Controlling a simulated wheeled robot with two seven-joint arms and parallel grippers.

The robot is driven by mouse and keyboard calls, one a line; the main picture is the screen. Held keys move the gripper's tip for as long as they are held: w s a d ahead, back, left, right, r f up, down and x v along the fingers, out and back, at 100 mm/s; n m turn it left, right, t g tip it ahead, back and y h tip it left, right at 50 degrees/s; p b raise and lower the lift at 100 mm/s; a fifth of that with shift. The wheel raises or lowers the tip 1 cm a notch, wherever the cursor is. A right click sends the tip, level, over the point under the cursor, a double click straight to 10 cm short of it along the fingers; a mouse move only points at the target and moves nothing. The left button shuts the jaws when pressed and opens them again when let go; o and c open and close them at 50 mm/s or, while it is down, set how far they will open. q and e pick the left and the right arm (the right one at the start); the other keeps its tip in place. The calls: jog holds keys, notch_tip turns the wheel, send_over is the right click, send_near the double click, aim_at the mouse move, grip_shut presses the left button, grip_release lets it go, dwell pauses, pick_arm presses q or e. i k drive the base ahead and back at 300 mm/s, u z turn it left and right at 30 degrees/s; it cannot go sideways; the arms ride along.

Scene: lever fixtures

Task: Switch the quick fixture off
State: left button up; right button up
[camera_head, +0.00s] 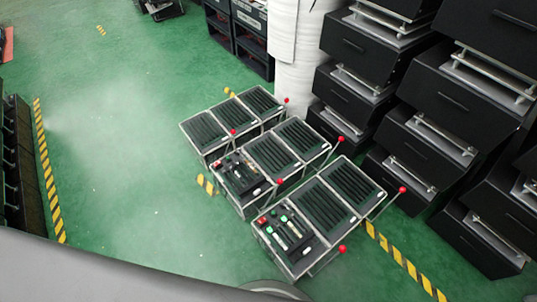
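Three black fixtures with pale metal frames stand in a stepped group on the floor: a back one (207,130), a middle one (268,152) and a front one (327,206). Red ball knobs on levers stick out at their right sides, among them a back knob (285,101), a middle knob (341,139), a front right knob (403,190) and a front near knob (342,249). The front and middle fixtures carry small parts on their near panels. Which one is the quick fixture, I cannot tell. Neither of my grippers is in view.
Stacked black drawer units (452,100) with metal handles stand close on the right. A white wrapped column (297,60) and dark crates (250,45) stand behind. The green floor (120,130) to the left is clear, with yellow-black tape (50,180) near the left edge.

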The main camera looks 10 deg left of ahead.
aim_at(261, 220)
jog(key=u, duration=1.4)
jog(key=k, duration=1.2)
jog(key=z, duration=1.5)
jog(key=i, duration=0.5)
jog(key=z, duration=0.15)
